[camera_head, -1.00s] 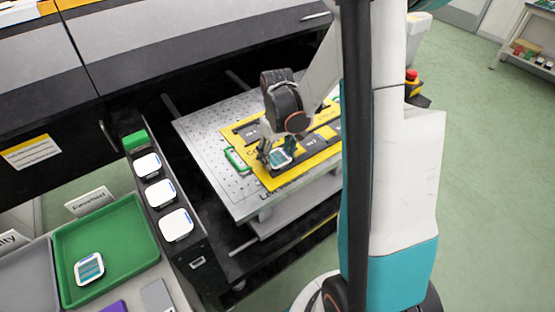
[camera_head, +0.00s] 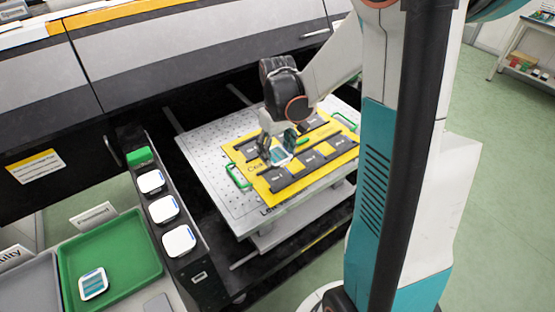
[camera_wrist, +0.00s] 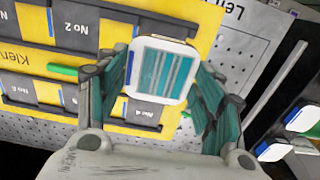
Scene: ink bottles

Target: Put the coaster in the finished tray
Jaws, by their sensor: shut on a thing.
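A square white coaster with teal stripes (camera_wrist: 163,70) is held between the two teal-padded fingers of my gripper (camera_wrist: 166,88). In the head view my gripper (camera_head: 278,150) is over the yellow jig, and the held coaster (camera_head: 281,157) shows beneath its fingers, seemingly above the jig. The green finished tray (camera_head: 128,241) is at lower left, well apart from my gripper. Another striped coaster (camera_head: 93,284) lies in the tray's near left part.
The yellow jig (camera_head: 268,192) with dark numbered slots lies on a perforated metal table (camera_head: 212,168). A black rack with several white blank coasters (camera_head: 164,209) stands between table and tray. A grey tray (camera_head: 30,285) is left of the green one.

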